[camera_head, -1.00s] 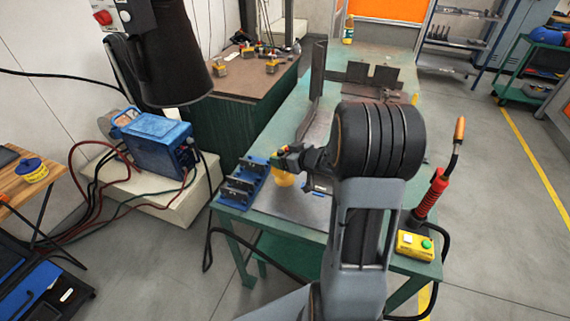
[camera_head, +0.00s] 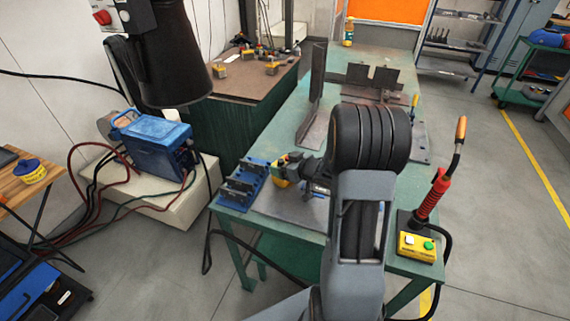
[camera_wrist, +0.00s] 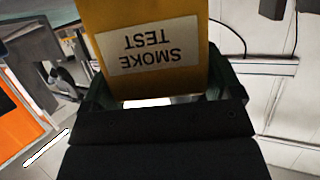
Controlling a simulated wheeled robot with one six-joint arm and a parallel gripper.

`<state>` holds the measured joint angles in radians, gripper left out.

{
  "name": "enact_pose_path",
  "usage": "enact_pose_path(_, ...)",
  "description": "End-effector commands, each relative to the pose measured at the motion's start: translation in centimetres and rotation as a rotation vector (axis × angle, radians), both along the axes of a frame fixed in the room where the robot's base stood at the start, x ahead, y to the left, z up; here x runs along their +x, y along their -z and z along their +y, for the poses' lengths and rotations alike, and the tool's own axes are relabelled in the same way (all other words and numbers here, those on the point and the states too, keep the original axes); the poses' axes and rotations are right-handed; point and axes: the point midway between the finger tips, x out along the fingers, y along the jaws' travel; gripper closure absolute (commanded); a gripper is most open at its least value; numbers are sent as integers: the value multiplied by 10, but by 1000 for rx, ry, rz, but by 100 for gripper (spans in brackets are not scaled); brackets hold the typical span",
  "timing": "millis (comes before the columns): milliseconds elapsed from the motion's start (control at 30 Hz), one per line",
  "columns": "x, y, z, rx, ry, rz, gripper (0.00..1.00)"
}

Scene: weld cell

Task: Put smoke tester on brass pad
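The smoke tester is a yellow block with a white "SMOKE TEST" label, large in the wrist view (camera_wrist: 152,45). My gripper (camera_wrist: 157,88) has a finger on each side of it and is shut on it. In the head view, a small part of the yellow tester (camera_head: 281,182) shows below my gripper (camera_head: 285,167), over the near left part of the green table, beside the blue fixture. I cannot tell whether it touches the surface below. I cannot make out a brass pad in either view; my arm hides part of the table.
A blue fixture (camera_head: 240,184) stands close left of my gripper. A grey plate (camera_head: 290,206) lies on the green table (camera_head: 268,232). A red-handled torch (camera_head: 433,195) and a yellow button box (camera_head: 416,247) are at the right. Upright steel pieces (camera_head: 314,100) stand farther back.

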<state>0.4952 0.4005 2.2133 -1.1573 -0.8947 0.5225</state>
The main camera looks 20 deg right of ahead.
Motion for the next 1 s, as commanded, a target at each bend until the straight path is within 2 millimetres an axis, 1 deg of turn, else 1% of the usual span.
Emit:
enact_pose_path(33, 0, 0, 0, 0, 0, 0, 11)
enact_pose_path(133, 0, 0, 0, 0, 0, 0, 1)
enact_pose_path(167, 0, 0, 0, 0, 0, 0, 0)
enact_pose_path(367, 0, -1, 0, 0, 0, 0, 0)
enact_pose_path(467, -1, -7, -1, -1, 1, -1, 0)
enact_pose_path(567, -12, -11, -6, 0, 4, -1, 0)
enact_pose_path(800, -53, -30, -23, -1, 5, -2, 0)
enact_pose_path(1000, -81, -42, -34, -1, 4, 0, 0)
